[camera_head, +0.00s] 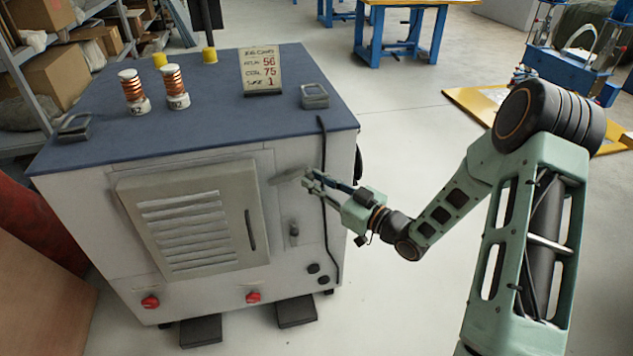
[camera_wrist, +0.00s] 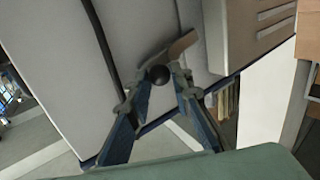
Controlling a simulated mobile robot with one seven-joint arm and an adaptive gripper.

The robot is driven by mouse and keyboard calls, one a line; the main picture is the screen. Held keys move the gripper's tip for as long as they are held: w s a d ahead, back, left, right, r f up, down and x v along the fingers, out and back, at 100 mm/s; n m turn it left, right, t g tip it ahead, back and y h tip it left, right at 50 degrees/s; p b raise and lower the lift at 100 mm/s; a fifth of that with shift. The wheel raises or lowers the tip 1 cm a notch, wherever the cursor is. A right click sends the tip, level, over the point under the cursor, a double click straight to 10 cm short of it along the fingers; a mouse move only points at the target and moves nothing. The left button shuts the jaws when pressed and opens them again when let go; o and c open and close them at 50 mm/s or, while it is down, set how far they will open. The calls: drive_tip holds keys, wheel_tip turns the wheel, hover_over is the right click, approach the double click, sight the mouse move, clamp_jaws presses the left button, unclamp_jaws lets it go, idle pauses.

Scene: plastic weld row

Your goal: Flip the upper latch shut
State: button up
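The upper latch (camera_head: 289,176) is on the right side of the cabinet front, above and right of the louvred door (camera_head: 190,225). It lies nearly sideways, its right end hidden at my gripper. In the wrist view, the latch's flat grey-brown lever (camera_wrist: 180,47) shows beyond the fingertips, with a round black knob (camera_wrist: 158,75) between them. My gripper (camera_head: 309,180) reaches in from the right; in the wrist view its fingers (camera_wrist: 157,82) are apart, one on each side of the knob. Contact is unclear. A lower latch (camera_head: 294,232) points up and down below.
A dark cable (camera_head: 324,150) hangs down the cabinet front beside my gripper. Coils (camera_head: 174,88), a sign (camera_head: 261,72) and yellow caps (camera_head: 209,55) stand on the cabinet's blue top. Red knobs (camera_head: 252,297) sit low on the front. Open floor lies right of the cabinet.

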clamp_jaws()
drive_tip(key=f+m+t+y+b, duration=0.1)
drive_tip(key=m+b, duration=0.1)
drive_tip(key=b, duration=0.1)
drive_tip(key=shift+f+m, duration=0.3)
drive_tip(key=shift+f, duration=0.1)
drive_tip(key=o, duration=0.9)
unclamp_jaws()
drive_tip(key=shift+s+d, duration=0.1)
drive_tip(key=shift+d, duration=0.05)
drive_tip(key=v, duration=1.1)
drive_tip(key=shift+s+d+f, duration=0.1)
drive_tip(key=shift+s+d, duration=0.15)
drive_tip(key=shift+s, duration=0.05)
